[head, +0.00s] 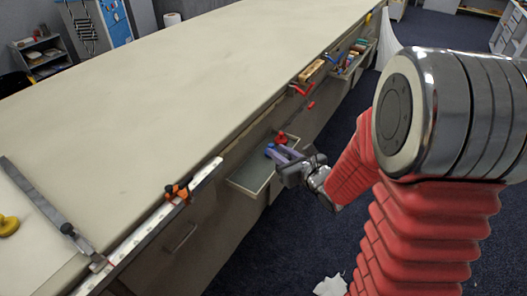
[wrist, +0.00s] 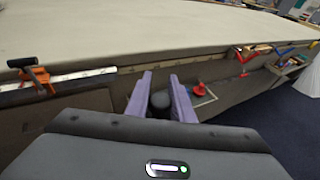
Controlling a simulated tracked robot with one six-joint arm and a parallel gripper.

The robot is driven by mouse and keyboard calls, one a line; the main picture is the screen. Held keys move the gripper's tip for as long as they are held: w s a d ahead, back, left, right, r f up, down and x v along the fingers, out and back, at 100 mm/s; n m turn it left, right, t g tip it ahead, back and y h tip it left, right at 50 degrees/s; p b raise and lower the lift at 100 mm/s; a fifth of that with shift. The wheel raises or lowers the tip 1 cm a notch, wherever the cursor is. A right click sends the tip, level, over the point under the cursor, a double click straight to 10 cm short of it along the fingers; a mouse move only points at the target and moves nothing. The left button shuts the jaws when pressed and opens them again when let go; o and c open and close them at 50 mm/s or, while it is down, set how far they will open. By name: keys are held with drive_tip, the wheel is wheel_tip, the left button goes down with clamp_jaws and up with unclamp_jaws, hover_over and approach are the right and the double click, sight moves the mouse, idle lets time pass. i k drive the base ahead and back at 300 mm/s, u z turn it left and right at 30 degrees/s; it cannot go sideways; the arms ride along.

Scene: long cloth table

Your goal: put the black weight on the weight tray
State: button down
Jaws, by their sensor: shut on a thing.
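The black weight (wrist: 160,100) is a dark rounded piece between the two purple fingers of my gripper (wrist: 158,92) in the wrist view. My gripper is shut on it. The lower part of the weight is hidden by the gripper body. In the head view my gripper (head: 279,153) is over the shallow weight tray (head: 240,184) at the table's side, and the black weight cannot be made out there. A red weight (head: 281,138) is at the tray's far part; it also shows in the wrist view (wrist: 200,89), right of the fingers.
The long cloth table (head: 150,90) fills the left, its top mostly bare. An orange clamp (head: 177,191) sits on the white rail along the table's edge. Another side tray (head: 349,68) farther back holds coloured things. Dark carpet (head: 250,250) is open below.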

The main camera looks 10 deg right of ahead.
sight(247, 181)
drive_tip(key=z, duration=0.2)
drive_tip(key=i, duration=0.95)
drive_tip(key=u, duration=1.75)
